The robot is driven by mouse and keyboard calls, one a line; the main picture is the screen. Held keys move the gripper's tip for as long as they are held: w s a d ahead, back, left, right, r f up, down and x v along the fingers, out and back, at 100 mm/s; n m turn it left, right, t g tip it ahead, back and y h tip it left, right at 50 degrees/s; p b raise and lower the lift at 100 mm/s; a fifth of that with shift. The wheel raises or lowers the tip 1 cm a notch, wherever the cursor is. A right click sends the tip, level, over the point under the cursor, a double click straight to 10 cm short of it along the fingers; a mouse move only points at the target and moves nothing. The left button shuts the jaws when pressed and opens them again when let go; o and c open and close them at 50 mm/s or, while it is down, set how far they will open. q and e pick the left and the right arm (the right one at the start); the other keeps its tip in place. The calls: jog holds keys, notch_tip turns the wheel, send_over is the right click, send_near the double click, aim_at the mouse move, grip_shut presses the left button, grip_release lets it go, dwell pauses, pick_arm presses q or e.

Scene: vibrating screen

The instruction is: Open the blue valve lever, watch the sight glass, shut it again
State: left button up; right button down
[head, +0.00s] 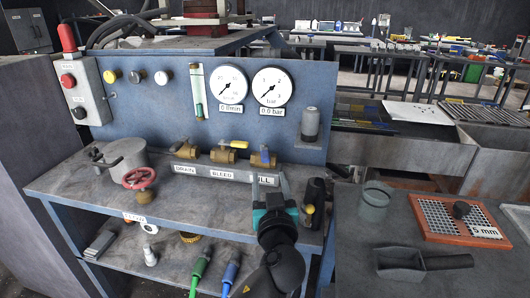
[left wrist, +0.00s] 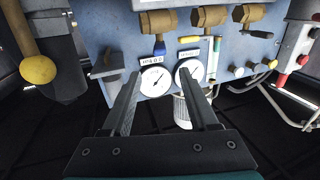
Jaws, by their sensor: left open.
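The blue valve lever (head: 264,156) stands upright on the right-hand brass valve, above the partly hidden FILL label (head: 265,180). In the left wrist view, which is upside down, this lever (left wrist: 160,48) points down from its valve (left wrist: 158,22). My left gripper (head: 270,186) is open and empty, in front of and below the lever. Its two fingers (left wrist: 160,78) are spread, with the lever beyond their tips and not touched. The sight glass (head: 199,92) is a slim upright tube left of the gauges; its level is too small to read. My right gripper is not in view.
Two more brass valves, DRAIN (head: 185,150) and BLEED (head: 223,154), stand left of the blue lever. Two round gauges (head: 233,85) (head: 273,87) sit above. A dark cylinder (head: 316,198) stands close right of my gripper. A red handwheel (head: 139,178) is at left.

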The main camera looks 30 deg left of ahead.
aim_at(266, 160)
pick_arm(q)
jog(key=b+x, duration=0.1)
jog(key=x, duration=0.9)
jog(key=shift+w+a, duration=0.2)
jog(key=shift+w, duration=0.05)
jog(key=shift+b+x, duration=0.3)
jog(key=shift+x, duration=0.55)
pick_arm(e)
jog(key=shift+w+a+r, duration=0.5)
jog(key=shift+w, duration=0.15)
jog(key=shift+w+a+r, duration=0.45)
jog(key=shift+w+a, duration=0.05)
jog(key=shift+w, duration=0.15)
pick_arm(q)
jog(key=shift+c, duration=0.2)
grip_shut()
